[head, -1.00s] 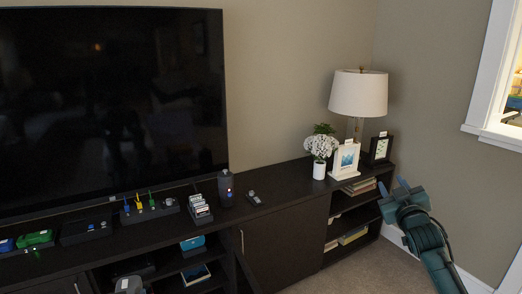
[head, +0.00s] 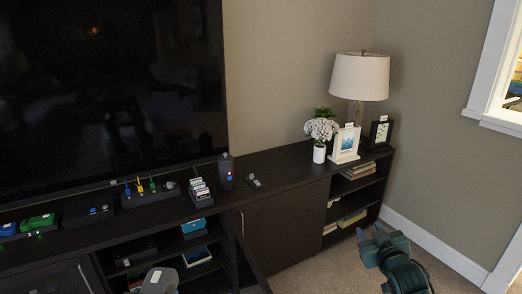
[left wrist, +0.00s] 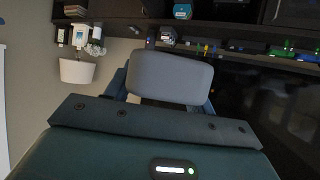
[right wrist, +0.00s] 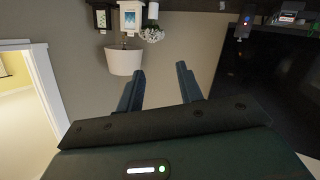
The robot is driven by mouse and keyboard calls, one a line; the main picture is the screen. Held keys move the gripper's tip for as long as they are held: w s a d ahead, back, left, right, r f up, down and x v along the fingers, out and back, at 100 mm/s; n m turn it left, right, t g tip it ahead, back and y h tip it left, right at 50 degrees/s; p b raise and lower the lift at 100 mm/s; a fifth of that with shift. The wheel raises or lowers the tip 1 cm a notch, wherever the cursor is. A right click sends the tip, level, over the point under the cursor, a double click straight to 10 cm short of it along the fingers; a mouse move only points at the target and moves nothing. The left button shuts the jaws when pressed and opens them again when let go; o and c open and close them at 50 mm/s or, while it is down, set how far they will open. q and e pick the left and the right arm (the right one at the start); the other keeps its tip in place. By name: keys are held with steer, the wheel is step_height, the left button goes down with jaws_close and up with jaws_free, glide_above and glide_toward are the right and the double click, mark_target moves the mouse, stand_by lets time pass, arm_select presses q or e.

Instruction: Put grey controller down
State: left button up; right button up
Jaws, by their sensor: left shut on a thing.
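The grey controller (left wrist: 168,77) is a rounded grey block between the fingers of my left gripper (left wrist: 162,96) in the left wrist view. The gripper is shut on it. In the head view the grey controller (head: 160,281) shows at the bottom edge, in front of the open lower shelves; the left fingers are not clear there. My right gripper (head: 384,243) is at the lower right, over the carpet and clear of the shelves. The right wrist view shows its two fingers (right wrist: 158,88) apart with nothing between them.
A long dark cabinet (head: 280,167) runs along the wall under the television (head: 110,100). On it stand a dark cylinder speaker (head: 226,172), a small remote (head: 254,182), a vase of white flowers (head: 320,140), picture frames and a lamp (head: 359,78). Bare top lies right of the remote.

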steer(key=s+a+f+g+y, duration=0.1)
steer(key=s+a+f, duration=0.3)
steer(key=s+f, duration=0.3)
steer(key=s+a+f+g+y, duration=0.1)
steer(key=s+a+f+g, duration=0.1)
steer(key=s+a+f, duration=0.5)
steer(key=s+a+g, duration=0.1)
steer(key=s+a, duration=0.1)
steer(key=s, duration=0.7)
steer(key=s+a+g+y, duration=0.1)
steer(key=s+a, duration=0.1)
steer(key=s, duration=0.7)
steer(key=shift+f+m, duration=0.3)
steer(key=shift+s, duration=0.1)
